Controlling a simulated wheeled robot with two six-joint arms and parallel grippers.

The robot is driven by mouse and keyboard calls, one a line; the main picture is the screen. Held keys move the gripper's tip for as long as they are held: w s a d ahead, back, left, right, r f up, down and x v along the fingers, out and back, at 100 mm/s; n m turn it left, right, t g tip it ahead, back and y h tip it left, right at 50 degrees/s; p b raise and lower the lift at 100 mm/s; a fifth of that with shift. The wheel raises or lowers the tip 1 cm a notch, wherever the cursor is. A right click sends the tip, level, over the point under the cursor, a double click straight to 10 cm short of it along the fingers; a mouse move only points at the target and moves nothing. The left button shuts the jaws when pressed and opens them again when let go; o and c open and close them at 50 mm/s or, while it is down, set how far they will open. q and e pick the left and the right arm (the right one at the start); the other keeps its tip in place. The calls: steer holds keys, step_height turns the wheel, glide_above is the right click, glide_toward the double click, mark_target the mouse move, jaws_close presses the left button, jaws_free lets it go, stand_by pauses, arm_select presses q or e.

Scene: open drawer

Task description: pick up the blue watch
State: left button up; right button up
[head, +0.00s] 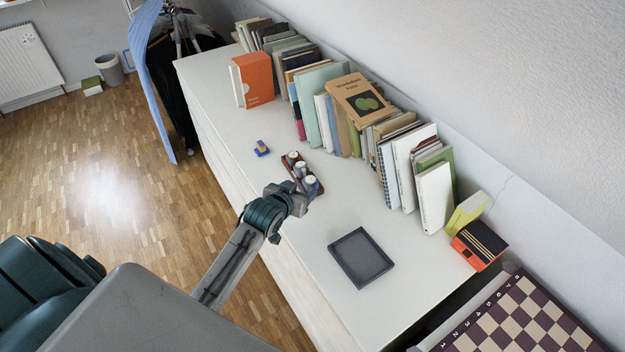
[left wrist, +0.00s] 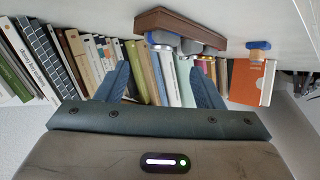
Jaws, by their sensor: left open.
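A brown holder (head: 290,166) on the white cabinet top carries three short round pieces with pale ends. The piece nearest my gripper shows blue and looks like the blue watch (head: 311,183). My left gripper (head: 302,198) is beside the front end of the holder and hides part of it. The left wrist view looks upside down; the holder (left wrist: 185,21) is at the top and the blue watch (left wrist: 163,39) shows beyond and between the fingers (left wrist: 160,88). The fingers are spread and empty. My right gripper is in neither view.
A small blue and orange item (head: 262,149) lies beyond the holder. A row of books (head: 323,85) lines the wall side. A dark empty tray (head: 361,258) lies at the near right, and a chessboard (head: 520,318) is farther right. The cabinet top between holder and tray is clear.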

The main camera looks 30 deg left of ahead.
mark_target(309, 181)
arm_select(q)
steer(key=shift+x, duration=0.8)
steer(key=shift+w, duration=0.2)
steer(key=p+x, duration=0.2)
steer(key=x, duration=0.2)
steer(key=shift+a, duration=0.15)
steer(key=shift+w+f, duration=0.45)
steer(key=shift+w, duration=0.1)
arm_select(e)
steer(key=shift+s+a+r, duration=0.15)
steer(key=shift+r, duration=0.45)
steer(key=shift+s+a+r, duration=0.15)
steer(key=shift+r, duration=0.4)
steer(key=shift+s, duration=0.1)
arm_select(q)
steer(key=c, duration=0.6)
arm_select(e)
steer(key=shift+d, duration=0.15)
